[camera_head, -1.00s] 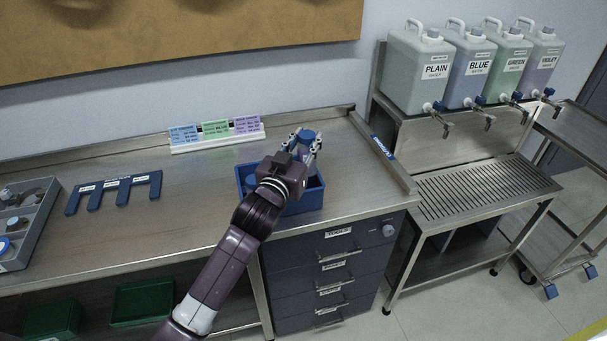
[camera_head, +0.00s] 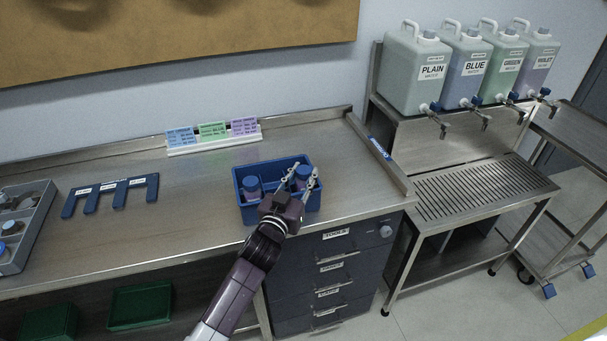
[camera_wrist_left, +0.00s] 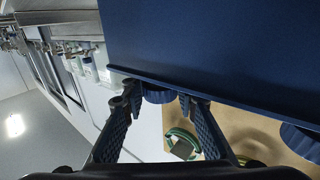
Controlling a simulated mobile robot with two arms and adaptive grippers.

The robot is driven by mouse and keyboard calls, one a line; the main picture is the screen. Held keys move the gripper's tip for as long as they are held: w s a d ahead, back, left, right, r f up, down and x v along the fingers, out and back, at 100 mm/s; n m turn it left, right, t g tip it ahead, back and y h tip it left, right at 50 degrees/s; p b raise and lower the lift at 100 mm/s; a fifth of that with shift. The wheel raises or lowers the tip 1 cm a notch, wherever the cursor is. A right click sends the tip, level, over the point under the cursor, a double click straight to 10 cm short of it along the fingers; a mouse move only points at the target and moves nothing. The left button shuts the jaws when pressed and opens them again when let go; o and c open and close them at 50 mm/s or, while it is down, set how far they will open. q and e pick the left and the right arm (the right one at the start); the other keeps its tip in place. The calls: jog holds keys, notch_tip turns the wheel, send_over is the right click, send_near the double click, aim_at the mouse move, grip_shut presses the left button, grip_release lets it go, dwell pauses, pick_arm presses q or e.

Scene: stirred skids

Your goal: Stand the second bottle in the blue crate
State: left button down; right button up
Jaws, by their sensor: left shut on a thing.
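The blue crate (camera_head: 250,215) stands near the front edge of the steel bench. One blue-capped bottle (camera_head: 252,184) stands upright in its left part. My left gripper (camera_head: 304,174) is shut on a second blue-capped bottle (camera_head: 302,171), which is down inside the right part of the crate and looks upright. Its base is hidden, so I cannot tell whether it touches the floor. In the left wrist view the fingers (camera_wrist_left: 160,103) flank the held cap (camera_wrist_left: 157,92), with the crate wall (camera_wrist_left: 210,45) close by. The other cap (camera_wrist_left: 300,142) shows at the right.
A label stand (camera_head: 212,143) is behind the crate. A blue slotted holder (camera_head: 110,192) and a grey tray (camera_head: 22,230) lie to the left. A raised steel edge (camera_head: 378,150) is right of the crate. The bench between holder and crate is clear.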

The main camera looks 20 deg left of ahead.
pick_arm(q)
jog(key=shift+f, duration=0.15)
jog(key=c, duration=1.5)
grip_release()
jog(key=shift+r, duration=0.2)
jog(key=shift+s+f, duration=0.1)
jog(key=shift+s, duration=0.2)
jog(key=s, duration=0.3)
jog(key=s+b, duration=0.1)
jog(key=s, duration=0.7)
jog(key=shift+s+a+b, duration=0.2)
jog(key=shift+a+b, duration=0.1)
